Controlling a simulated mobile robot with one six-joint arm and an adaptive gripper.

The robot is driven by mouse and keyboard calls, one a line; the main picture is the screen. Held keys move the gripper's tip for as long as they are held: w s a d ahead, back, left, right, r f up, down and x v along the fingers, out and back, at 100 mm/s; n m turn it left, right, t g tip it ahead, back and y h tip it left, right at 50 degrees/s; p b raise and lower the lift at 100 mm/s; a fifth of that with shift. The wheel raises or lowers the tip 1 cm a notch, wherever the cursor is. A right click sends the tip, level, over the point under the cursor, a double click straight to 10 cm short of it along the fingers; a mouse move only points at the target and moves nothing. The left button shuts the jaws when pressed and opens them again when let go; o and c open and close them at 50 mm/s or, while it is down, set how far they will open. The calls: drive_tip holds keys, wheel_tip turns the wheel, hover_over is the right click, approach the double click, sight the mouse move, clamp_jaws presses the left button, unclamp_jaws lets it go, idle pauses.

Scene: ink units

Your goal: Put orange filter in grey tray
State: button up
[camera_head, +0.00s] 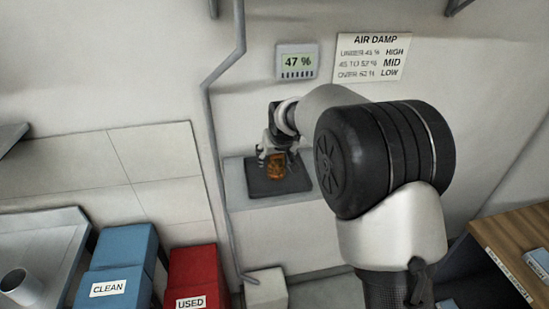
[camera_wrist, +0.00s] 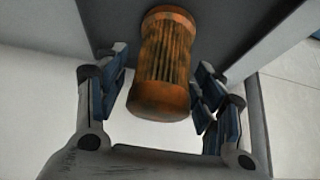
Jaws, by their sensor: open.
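The orange filter (camera_head: 277,165) is a ribbed cylinder with dark stains. It stands on a dark pad on a light ledge at the wall. In the wrist view the filter (camera_wrist: 163,62) lies between the two fingers of my gripper (camera_wrist: 162,95). My gripper (camera_head: 277,155) is open around it in the head view, and gaps show between the fingers and the filter in the wrist view. I see no tray clearly marked as the grey one; a grey metal surface (camera_head: 45,245) with a raised edge is at the lower left.
A display (camera_head: 297,62) reads 47 %, beside an AIR DAMP sign (camera_head: 372,57). A blue CLEAN bin (camera_head: 122,250) and red USED bin (camera_head: 193,268) stand at lower left. A grey pipe (camera_head: 209,120) runs down the wall left of the ledge. A wooden surface (camera_head: 515,245) is at right.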

drive_tip(key=p+v, duration=0.1)
drive_tip(key=v, duration=0.8)
drive_tip(key=s+d+r+m+h, duration=0.1)
drive_tip(key=s+d+r, duration=0.3)
drive_tip(key=s+d, duration=0.3)
drive_tip(key=s+d+r, duration=0.4)
drive_tip(key=s+d, duration=0.1)
drive_tip(key=s, duration=0.4)
drive_tip(key=s+d+f+m+g, duration=0.1)
drive_tip(key=s+d+f, duration=0.1)
drive_tip(key=s, duration=0.9)
drive_tip(key=s+d+f+m, duration=0.1)
drive_tip(key=s+d+f, duration=0.2)
drive_tip(key=s, duration=0.8)
drive_tip(key=shift+s+d+g+h, duration=0.35)
drive_tip(key=shift+d+g+h, duration=0.05)
drive_tip(key=shift+d, duration=0.35)
drive_tip(key=shift+f+b, duration=0.95)
